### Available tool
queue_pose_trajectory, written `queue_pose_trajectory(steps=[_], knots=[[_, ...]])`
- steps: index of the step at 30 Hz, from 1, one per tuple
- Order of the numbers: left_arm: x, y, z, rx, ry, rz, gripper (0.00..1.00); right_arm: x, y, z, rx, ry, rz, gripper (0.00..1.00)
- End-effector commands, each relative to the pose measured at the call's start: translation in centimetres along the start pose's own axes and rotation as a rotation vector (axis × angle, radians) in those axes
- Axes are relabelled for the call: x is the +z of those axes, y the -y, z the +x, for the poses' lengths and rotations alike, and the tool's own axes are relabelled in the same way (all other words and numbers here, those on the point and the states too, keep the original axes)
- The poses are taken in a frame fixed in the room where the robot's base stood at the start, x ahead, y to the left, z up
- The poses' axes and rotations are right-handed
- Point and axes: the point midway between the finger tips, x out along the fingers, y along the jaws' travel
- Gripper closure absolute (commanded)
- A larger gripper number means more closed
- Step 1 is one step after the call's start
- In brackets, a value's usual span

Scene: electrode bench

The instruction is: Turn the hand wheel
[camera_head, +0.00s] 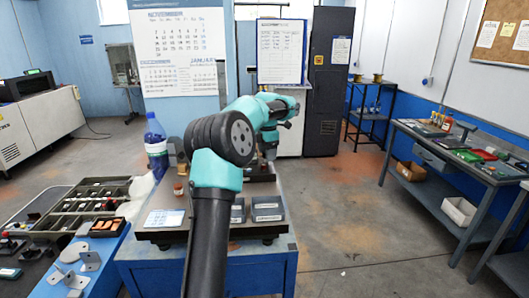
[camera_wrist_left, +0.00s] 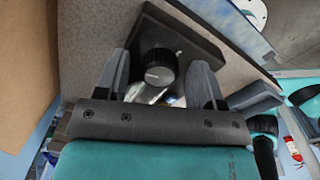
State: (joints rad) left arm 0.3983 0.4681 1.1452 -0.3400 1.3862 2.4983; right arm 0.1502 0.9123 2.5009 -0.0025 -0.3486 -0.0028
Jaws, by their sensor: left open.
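The hand wheel (camera_wrist_left: 159,67) is a black ribbed knob on a dark block (camera_wrist_left: 188,38) in the left wrist view. In the head view I cannot make it out behind my arm. My left gripper (camera_wrist_left: 158,84) is open, with one grey finger on each side of the knob. A gap shows between each finger and the knob, so it is not gripped. In the head view my left gripper (camera_head: 269,153) points down over the far right part of the bench. My right gripper is not in view.
The bench plate (camera_head: 163,235) carries a white card (camera_head: 165,219) and grey blocks (camera_head: 267,209). A blue bottle (camera_head: 156,147) stands at its left back. A parts tray (camera_head: 85,208) is on the left. Open floor (camera_head: 340,220) lies to the right.

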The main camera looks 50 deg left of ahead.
Motion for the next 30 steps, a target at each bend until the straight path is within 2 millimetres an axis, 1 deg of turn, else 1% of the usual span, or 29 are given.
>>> queue_pose_trajectory(steps=[5, 20, 21, 30], knots=[[-0.01, 0.0, -0.02, 0.0, 0.0, 0.0, 0.38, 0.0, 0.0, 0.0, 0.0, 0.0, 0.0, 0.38], [-0.03, -0.01, -0.05, 0.0, 0.0, 0.0, 0.86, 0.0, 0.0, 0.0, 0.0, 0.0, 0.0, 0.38], [-0.03, -0.01, -0.05, 0.0, 0.0, 0.0, 0.87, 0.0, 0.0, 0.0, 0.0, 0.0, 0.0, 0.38], [-0.04, 0.0, -0.06, -0.001, 0.0, 0.0, 0.87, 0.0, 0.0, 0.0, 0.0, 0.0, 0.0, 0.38]])
